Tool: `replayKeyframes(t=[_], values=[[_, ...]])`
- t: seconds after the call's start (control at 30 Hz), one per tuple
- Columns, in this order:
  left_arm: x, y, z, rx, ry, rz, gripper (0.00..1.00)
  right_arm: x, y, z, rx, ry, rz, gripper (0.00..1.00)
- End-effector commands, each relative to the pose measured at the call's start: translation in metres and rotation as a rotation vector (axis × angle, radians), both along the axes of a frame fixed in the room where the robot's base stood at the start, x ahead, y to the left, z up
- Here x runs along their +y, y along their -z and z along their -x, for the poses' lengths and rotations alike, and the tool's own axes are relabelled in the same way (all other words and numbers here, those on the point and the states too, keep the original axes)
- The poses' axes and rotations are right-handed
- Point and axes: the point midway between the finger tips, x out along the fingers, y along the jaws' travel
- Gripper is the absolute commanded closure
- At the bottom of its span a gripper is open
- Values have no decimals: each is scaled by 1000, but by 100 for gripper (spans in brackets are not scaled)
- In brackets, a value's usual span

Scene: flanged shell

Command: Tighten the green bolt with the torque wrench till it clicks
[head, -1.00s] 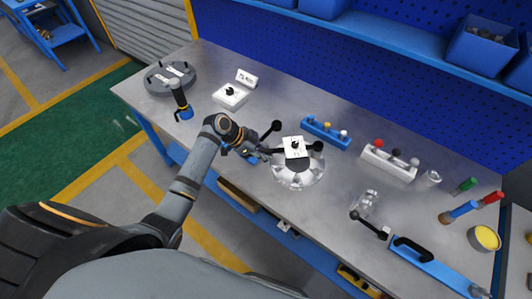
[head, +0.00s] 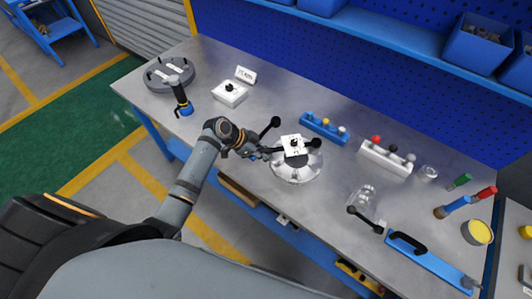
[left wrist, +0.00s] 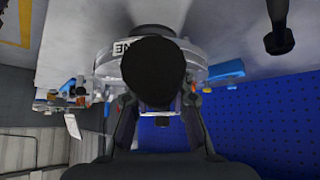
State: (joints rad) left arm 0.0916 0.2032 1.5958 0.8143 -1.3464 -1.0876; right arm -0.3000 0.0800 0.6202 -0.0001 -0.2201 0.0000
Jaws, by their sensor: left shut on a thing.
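The round metal flanged shell (head: 297,170) stands on the bench with a white square plate (head: 291,141) above it. My left gripper (head: 264,151) is at the shell's left side, shut on a dark bar-like tool (head: 275,151), which may be the torque wrench. The bar runs right towards the plate. In the left wrist view, a large black rounded end (left wrist: 152,72) shows between the fingers (left wrist: 157,110) and hides much of the shell (left wrist: 110,66). I cannot make out the green bolt. My right gripper is not in view.
Black knobs (head: 275,122) stick up near the shell. Blue (head: 325,128) and white (head: 386,159) racks stand behind it. A clear jar (head: 364,197), a blue bar with a black handle (head: 430,262) and a yellow-topped can (head: 478,232) are right. A grey disc (head: 169,75) is far left.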

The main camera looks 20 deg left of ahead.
Motion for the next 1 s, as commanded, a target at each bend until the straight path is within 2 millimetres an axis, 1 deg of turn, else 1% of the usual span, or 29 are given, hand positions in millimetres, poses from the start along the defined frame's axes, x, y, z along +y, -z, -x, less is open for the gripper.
replayKeyframes(t=[0.03, 0.1, 0.8, 1.0], values=[[-1, -7, -1, -5, 0, 3, 100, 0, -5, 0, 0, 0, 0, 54], [-1, -13, -1, -6, 0, 3, 100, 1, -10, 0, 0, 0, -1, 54], [-1, -59, -2, -8, 0, 5, 100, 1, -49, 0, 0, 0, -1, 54], [-1, -61, -2, -8, 0, 5, 100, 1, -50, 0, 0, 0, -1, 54]])
